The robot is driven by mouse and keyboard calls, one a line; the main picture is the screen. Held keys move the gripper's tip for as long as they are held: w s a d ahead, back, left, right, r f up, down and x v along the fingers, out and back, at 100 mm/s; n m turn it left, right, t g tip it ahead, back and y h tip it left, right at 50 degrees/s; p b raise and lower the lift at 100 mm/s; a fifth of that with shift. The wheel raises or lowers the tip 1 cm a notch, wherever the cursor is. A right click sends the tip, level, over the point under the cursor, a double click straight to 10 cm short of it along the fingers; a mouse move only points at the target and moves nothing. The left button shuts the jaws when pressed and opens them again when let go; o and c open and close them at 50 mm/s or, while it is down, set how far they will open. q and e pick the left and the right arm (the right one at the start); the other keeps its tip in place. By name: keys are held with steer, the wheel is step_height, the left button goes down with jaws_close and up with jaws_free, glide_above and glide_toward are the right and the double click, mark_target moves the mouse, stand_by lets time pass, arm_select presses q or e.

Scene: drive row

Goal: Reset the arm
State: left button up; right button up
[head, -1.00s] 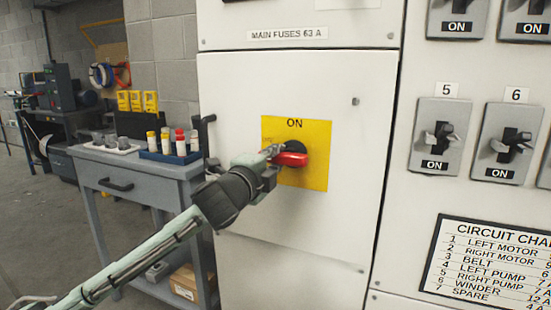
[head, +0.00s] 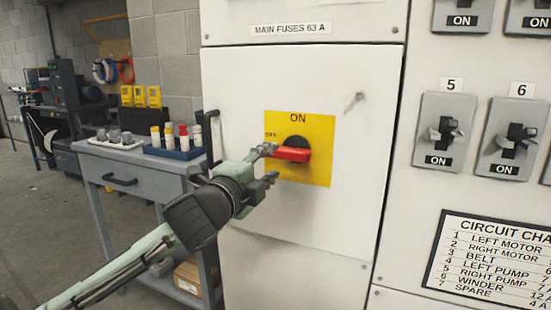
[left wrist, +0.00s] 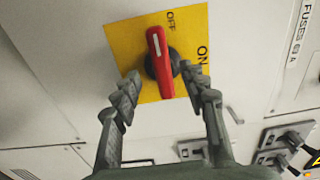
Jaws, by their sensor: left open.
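My left gripper (head: 268,165) is open in front of the main fuse switch, its fingers apart. The switch has a red handle (head: 292,154) on a black hub (head: 297,143), set on a yellow plate (head: 318,160) marked ON at the top. The handle lies level, pointing left toward the gripper. In the left wrist view the red handle (left wrist: 158,62) stands between and beyond the two fingertips (left wrist: 161,82), with OFF lettered near its far end and ON to its right. The fingers do not close on it. My right gripper is not in view.
The white cabinet door (head: 310,215) has a latch (head: 354,102). Switches 5 (head: 442,133) and 6 (head: 511,140), both labelled ON, and a circuit chart (head: 490,262) are to the right. A grey workbench (head: 130,172) stands left, holding a blue tray (head: 178,153) of bottles.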

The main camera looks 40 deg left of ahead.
arm_select(q)
steer(key=shift+s+d, duration=0.1)
steer(key=shift+s, duration=0.25)
stand_by(0.3)
step_height(320, 180, down, 28)
steer(key=s+a+n+g, duration=0.2)
steer(key=s+n+g, duration=0.1)
steer(key=n+g, duration=0.45)
steer(key=s+d+f+n+g+h, duration=0.1)
steer(key=s+d+f, duration=0.3)
steer(key=f, duration=0.5)
steer(key=s+d+f+n+g, duration=0.3)
steer(key=s+d+f, duration=0.1)
steer(key=s+f, duration=0.3)
steer(key=s+d+f+n+g+h, duration=0.1)
steer(key=s+d+f, duration=0.4)
steer(key=f, duration=0.6)
steer(key=shift+s+n+g+h, duration=0.3)
steer(key=shift+s+n+g, duration=0.25)
steer(key=shift+s+g, duration=0.4)
steer(key=shift+w+f, duration=0.1)
steer(key=shift+w, duration=0.1)
